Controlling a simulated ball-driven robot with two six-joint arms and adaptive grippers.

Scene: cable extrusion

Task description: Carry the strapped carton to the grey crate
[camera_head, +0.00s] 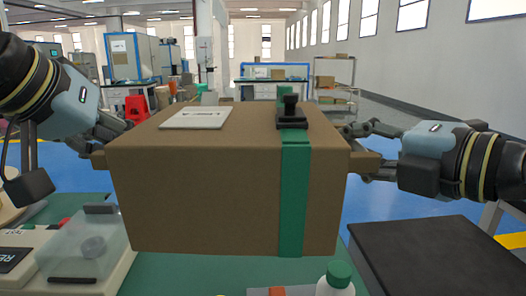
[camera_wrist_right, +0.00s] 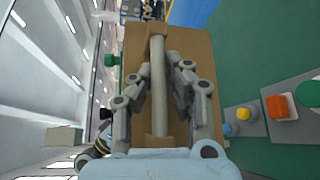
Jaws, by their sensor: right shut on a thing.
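The brown strapped carton (camera_head: 200,200) fills the middle of the head view, upright and roughly level, with a green strap (camera_head: 292,205) and black buckle on it. A white label lies on its top. My right gripper (camera_head: 368,150) is at the carton's right side. In the right wrist view, my right gripper (camera_wrist_right: 160,85) is shut on the carton's pale side handle (camera_wrist_right: 158,75). My left gripper (camera_head: 112,133) is at the carton's left side; its fingertips are mostly hidden, so its grip is unclear. I cannot identify the grey crate with certainty.
A green table (camera_head: 190,275) lies below and in front of the carton. A machine with a clear cover (camera_head: 85,245) stands at left. A dark flat-topped block (camera_head: 430,255) is at right. A white bottle with green cap (camera_head: 337,277) is at the front. Blue floor lies beyond.

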